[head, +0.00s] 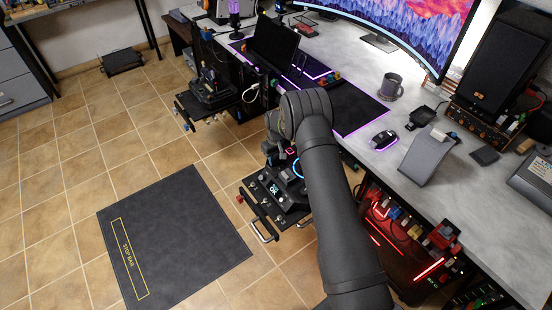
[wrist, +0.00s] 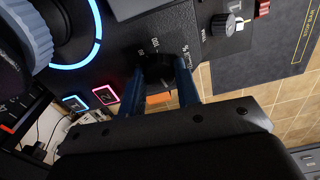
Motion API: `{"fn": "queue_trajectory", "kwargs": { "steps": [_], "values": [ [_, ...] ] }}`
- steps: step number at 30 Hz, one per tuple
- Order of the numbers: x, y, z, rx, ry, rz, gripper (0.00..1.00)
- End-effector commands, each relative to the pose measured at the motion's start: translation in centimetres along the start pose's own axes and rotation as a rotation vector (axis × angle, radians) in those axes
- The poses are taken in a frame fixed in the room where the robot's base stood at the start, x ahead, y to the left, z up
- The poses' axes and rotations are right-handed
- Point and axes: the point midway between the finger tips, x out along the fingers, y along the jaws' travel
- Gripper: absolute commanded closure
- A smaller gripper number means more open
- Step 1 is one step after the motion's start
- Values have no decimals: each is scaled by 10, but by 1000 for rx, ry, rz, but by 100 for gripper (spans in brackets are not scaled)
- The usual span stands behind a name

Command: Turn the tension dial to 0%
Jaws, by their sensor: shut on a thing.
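The tension dial (wrist: 157,76) is a small black knob on a dark panel (wrist: 118,48) in the wrist view. Small white scale marks, including what looks like 100, surround its far side. My gripper (wrist: 160,67) has its two blue fingers on either side of the knob and is shut on it. The knob's pointer is hidden or too dark to read, so I cannot tell its setting. In the head view my arm covers the gripper and the dial; part of the control panel (head: 276,191) shows to the left of the arm.
In the wrist view, a ribbed grey-blue knob (wrist: 28,35) with a lit blue ring stands at upper left. Another knob (wrist: 222,24) and a red switch (wrist: 262,8) are at upper right. In the head view, the desk (head: 455,205) runs along the right; a black mat (head: 175,240) lies on the floor.

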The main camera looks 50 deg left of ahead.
Motion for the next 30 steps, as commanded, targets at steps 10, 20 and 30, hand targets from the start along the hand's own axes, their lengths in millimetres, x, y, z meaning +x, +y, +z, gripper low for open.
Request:
{"fn": "queue_trajectory", "kwargs": {
  "steps": [10,20,30],
  "values": [
    [0,0,0,0,0,1,48],
    [-12,0,-1,0,3,1,48],
    [-87,0,-1,0,5,2,48]
  ]
}}
